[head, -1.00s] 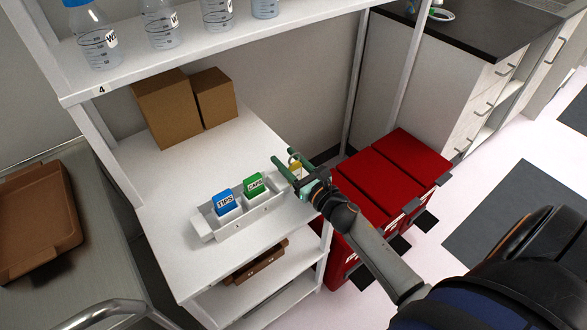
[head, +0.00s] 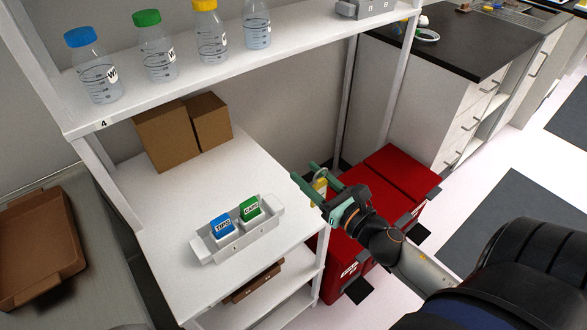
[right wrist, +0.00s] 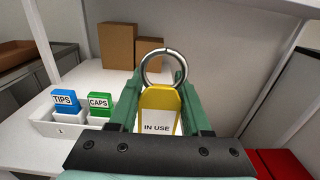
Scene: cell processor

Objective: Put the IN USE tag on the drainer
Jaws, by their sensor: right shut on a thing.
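The IN USE tag (right wrist: 159,112) is yellow and white with a metal ring at its top. My right gripper (right wrist: 157,95) is shut on it, with the ring standing above the green fingers. In the head view my right gripper (head: 311,186) holds the tag (head: 320,188) off the right edge of the white shelf, in front of the red bins. My left gripper is not in view. I cannot make out the drainer for certain in these frames.
A white holder (head: 240,246) with blue TIPS (head: 222,226) and green CAPS (head: 250,208) tags stands on the shelf. Brown boxes (head: 167,135) stand behind it. Capped bottles (head: 155,55) line the upper shelf. Red bins (head: 372,225) and a dark counter (head: 440,45) are at right.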

